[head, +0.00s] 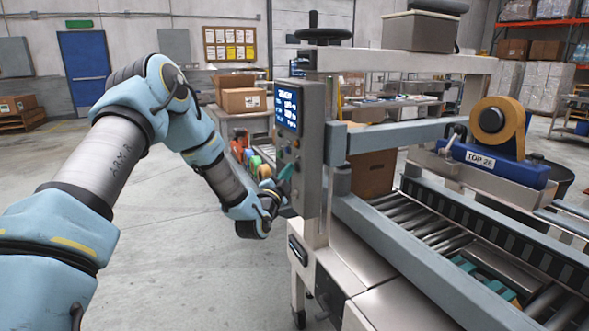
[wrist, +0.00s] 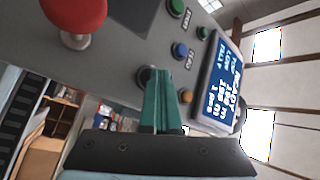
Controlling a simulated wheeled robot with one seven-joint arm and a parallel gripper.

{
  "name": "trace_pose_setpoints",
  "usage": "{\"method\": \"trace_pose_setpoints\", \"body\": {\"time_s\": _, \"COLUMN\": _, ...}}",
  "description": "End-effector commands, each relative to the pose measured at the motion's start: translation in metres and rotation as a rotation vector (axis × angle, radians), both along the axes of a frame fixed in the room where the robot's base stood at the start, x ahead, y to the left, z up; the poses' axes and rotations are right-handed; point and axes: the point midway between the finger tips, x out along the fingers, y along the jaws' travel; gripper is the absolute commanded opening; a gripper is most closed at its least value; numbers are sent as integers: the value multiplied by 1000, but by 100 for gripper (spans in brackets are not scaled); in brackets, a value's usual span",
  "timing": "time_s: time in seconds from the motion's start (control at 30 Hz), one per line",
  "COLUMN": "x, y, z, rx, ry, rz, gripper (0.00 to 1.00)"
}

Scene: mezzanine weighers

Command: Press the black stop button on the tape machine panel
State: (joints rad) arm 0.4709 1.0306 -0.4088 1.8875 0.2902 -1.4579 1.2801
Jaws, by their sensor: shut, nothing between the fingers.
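The tape machine (head: 345,60) stands at the centre right in the head view, with its grey upright control panel (head: 311,170) facing my arm. In the wrist view the panel (wrist: 110,55) carries a dark, black-looking button (wrist: 144,74), partly hidden behind my fingers. My gripper (wrist: 159,72) is shut and empty, its teal fingertips right at that button's edge. I cannot tell whether they touch it. In the head view my gripper (head: 286,172) is close in front of the panel, below the screen.
A large red button (wrist: 75,14), a green button (wrist: 176,7), a blue button (wrist: 180,49) and an amber button (wrist: 186,96) surround the fingers. A lit screen (wrist: 222,80) is beside them. A roller conveyor (head: 430,225) runs through the machine. Floor at left is open.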

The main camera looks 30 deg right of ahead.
Motion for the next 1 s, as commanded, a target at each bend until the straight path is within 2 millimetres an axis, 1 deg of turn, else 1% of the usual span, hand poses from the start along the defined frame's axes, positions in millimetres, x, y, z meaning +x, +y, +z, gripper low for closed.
{"method": "trace_pose_setpoints", "body": {"time_s": 0.33, "x": 2, "y": 15, "z": 0, "rx": 0, "ry": -1, "rz": -1, "gripper": 0}}
{"method": "trace_pose_setpoints", "body": {"time_s": 0.67, "x": 2, "y": 17, "z": 0, "rx": 0, "ry": 0, "rz": 0, "gripper": 0}}
{"method": "trace_pose_setpoints", "body": {"time_s": 0.77, "x": 3, "y": 23, "z": 0, "rx": 1, "ry": -1, "rz": 0, "gripper": 0}}
{"method": "trace_pose_setpoints", "body": {"time_s": 1.0, "x": 6, "y": 45, "z": -1, "rx": 1, "ry": -1, "rz": 0, "gripper": 0}}
